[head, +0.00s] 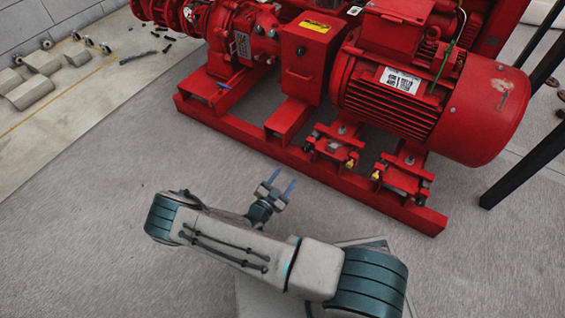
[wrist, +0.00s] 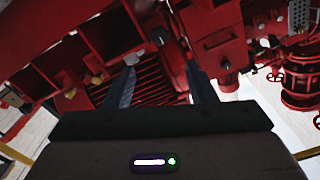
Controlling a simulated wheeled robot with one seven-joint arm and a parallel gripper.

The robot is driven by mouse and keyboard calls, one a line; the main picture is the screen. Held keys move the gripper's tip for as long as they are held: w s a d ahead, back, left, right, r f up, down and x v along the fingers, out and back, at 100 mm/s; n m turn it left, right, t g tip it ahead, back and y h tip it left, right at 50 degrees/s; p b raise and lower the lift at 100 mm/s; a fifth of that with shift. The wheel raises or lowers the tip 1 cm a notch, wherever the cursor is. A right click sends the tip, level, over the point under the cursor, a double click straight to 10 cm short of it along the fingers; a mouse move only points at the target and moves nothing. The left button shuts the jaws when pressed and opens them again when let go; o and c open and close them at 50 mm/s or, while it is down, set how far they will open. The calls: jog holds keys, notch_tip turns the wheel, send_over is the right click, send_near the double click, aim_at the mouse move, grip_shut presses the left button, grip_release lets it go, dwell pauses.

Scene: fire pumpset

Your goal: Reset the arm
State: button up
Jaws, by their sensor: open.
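My gripper (head: 281,181) is at the end of my grey and teal arm, in the middle of the head view. Its two bluish fingers are apart, with nothing between them. The arm is bent over the grey floor, in front of the red pumpset (head: 310,158) and apart from it in the picture. In the wrist view, the two fingers of my gripper (wrist: 163,90) reach up from the bottom on either side of the middle. The red pumpset (wrist: 155,60) fills much of the background behind them.
The large red motor (head: 430,100) sits on the frame's right side. Dark legs (head: 525,165) stand at the right edge. Grey blocks (head: 35,80) and small loose parts lie on the floor at the upper left, near a yellow line. The floor (head: 80,230) at the left is clear.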

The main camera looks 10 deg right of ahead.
jog(key=s+d+r+m+g+y+p, duration=0.15)
jog(key=r+m+g+p, duration=0.45)
jog(key=r+m, duration=0.65)
jog(key=s+d+r+m+g+p, duration=0.35)
jog(key=r+m+p, duration=0.55)
jog(key=r, duration=0.7)
jog(key=s+d+r+m+g+p, duration=0.2)
jog(key=r+m+g+p, duration=0.35)
jog(key=r+m, duration=0.8)
jog(key=s+r+m+t+y+p, duration=0.1)
jog(key=s+r+m+y+p, duration=0.2)
jog(key=r+m+p, duration=0.4)
jog(key=s+r+m+t+y+p, duration=0.1)
jog(key=s+r+m+y+p, duration=0.2)
jog(key=r, duration=1.7)
jog(key=s+a+r+m+t+y+p, duration=0.1)
jog(key=s+r+m+y+p, duration=0.3)
jog(key=s+r+m+p, duration=0.4)
notch_tip(320, 180, up, 6)
jog(key=m+t+p, duration=0.1)
jog(key=m+p, duration=0.2)
jog(key=m, duration=0.3)
jog(key=shift+m, duration=0.4)
